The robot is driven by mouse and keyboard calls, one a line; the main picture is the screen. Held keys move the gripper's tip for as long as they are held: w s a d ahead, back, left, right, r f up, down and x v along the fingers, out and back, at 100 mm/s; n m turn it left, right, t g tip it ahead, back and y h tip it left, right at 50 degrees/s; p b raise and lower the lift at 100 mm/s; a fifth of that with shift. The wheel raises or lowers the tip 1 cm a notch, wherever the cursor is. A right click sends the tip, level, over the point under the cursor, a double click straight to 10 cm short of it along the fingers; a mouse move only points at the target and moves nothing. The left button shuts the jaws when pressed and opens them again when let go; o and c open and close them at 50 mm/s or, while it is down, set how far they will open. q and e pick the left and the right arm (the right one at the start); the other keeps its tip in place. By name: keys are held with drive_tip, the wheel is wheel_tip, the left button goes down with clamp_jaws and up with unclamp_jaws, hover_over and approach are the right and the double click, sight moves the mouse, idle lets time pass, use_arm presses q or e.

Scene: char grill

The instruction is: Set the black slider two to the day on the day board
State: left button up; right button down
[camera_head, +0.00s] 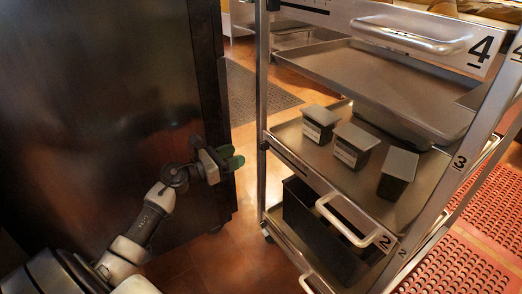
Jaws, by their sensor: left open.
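My left gripper (231,159), with green fingertips, is open and empty. It is in front of the dark cabinet's right edge, to the left of the metal rack (262,110) and apart from it. I cannot make out a day board or a black slider for certain. A dark slot-like line (291,158) runs along the front edge of the middle tray, and a dark marked strip (305,9) shows on the top tray's front. My right gripper is not in view.
The rack holds pulled-out trays with handles and the numbers 2, 3 and 4. Three lidded containers (356,145) stand on the middle tray (325,172). A black bin (300,205) sits below. A tall dark cabinet (110,90) fills the left. Tiled floor (215,255) lies between.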

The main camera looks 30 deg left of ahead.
sight(261, 145)
use_arm(q)
drive_tip(key=b+x, duration=0.1)
drive_tip(key=x, duration=0.8)
drive_tip(key=shift+w+d, duration=0.15)
drive_tip(key=shift+w, duration=0.15)
clamp_jaws()
